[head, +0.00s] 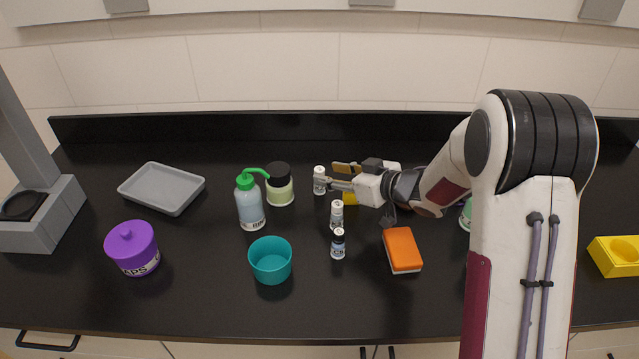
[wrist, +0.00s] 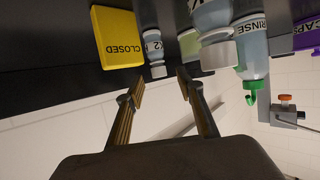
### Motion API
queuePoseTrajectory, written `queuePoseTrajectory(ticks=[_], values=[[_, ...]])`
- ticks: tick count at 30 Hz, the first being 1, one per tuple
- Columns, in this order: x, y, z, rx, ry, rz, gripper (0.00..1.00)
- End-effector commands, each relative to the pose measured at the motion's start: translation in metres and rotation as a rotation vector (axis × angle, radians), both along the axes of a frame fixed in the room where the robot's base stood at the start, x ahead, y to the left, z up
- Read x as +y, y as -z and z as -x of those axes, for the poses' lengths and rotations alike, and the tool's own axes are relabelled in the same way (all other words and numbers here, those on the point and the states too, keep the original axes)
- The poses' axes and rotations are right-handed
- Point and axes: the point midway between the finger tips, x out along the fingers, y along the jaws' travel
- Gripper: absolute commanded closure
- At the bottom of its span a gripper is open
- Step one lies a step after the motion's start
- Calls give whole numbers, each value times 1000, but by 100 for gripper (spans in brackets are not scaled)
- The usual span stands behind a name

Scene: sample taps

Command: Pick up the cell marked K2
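Three small white-capped vials stand on the black bench in the head view: one at the back (head: 319,180), one in the middle (head: 337,215) and one at the front (head: 338,243). Their labels are too small to read surely there. My gripper (head: 328,182) is at the back vial, its fingers pointing left. In the upside-down wrist view, my gripper (wrist: 161,82) is open, with clear space between its fingertips. A small vial (wrist: 154,48) stands beyond the fingertips, its partly visible label ending in 2. A larger-looking vial (wrist: 218,55) is right of it, its label cut off.
A yellow CLOSED block (wrist: 117,38) is close by the left finger. A rinse bottle (head: 250,203) and a black-lidded jar (head: 280,188) stand left of the vials. A teal cup (head: 270,262) and an orange sponge (head: 402,250) are in front.

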Motion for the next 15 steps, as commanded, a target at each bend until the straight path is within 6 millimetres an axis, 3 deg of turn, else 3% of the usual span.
queuePoseTrajectory(ticks=[15], values=[[26, 19, -27, 0, -1, 1, 63]])
